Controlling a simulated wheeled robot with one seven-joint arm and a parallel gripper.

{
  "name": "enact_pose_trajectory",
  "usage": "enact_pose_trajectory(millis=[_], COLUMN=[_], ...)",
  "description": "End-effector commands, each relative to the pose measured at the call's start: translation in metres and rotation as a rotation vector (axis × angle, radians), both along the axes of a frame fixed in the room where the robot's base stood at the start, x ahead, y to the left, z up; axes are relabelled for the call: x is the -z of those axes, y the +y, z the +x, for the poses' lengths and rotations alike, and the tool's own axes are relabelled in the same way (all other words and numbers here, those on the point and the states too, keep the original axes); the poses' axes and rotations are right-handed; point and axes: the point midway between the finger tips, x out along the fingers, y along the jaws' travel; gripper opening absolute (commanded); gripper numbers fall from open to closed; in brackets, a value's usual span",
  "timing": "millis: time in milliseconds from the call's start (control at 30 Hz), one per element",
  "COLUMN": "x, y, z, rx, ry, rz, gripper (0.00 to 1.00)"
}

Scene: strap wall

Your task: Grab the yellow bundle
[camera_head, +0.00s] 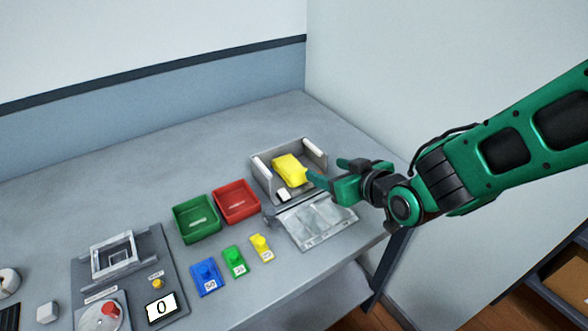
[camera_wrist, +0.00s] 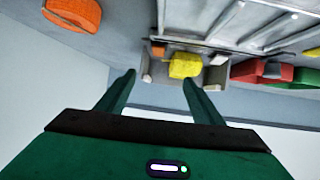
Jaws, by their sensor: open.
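The yellow bundle (camera_head: 290,170) lies in a grey open-fronted holder (camera_head: 263,178) with raised side walls, at the back right of the table. In the wrist view the yellow bundle (camera_wrist: 185,66) shows ahead of the fingers, between the holder's walls. My gripper (camera_head: 318,181) is just to the right of the bundle in the head view. In the wrist view my gripper (camera_wrist: 159,78) has its two green fingers spread apart with nothing between them. Whether a finger touches the bundle or holder cannot be told from the head view.
A clear hinged panel (camera_head: 318,222) lies in front of the holder. A red tray (camera_head: 236,203) and a green tray (camera_head: 197,220) stand to its left. Blue, green and yellow blocks (camera_head: 261,247) sit before them. The table's back left is clear.

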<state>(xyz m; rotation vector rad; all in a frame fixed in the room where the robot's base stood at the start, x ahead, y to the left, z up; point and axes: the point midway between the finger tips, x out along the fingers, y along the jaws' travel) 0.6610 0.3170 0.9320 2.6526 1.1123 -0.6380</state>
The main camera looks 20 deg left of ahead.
Motion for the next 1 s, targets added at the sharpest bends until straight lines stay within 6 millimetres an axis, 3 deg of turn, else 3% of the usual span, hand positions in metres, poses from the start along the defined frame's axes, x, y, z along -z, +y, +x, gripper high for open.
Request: enact_pose_trajectory(millis=[33,100,233,500,1000], x=[0.001,-0.001,-0.001,0.013,0.036], y=[0.017,0.031,0.046,0.072,0.101], z=[-0.009,-0.017,-0.019,0.004,0.033], rx=[-0.031,-0.056,-0.074,-0.073,-0.071], ry=[-0.014,-0.031,-0.045,-0.046,-0.046], rz=[0.022,0.048,0.072,0.073,0.07], gripper=[0.61,0.61,0.61,0.61,0.61])
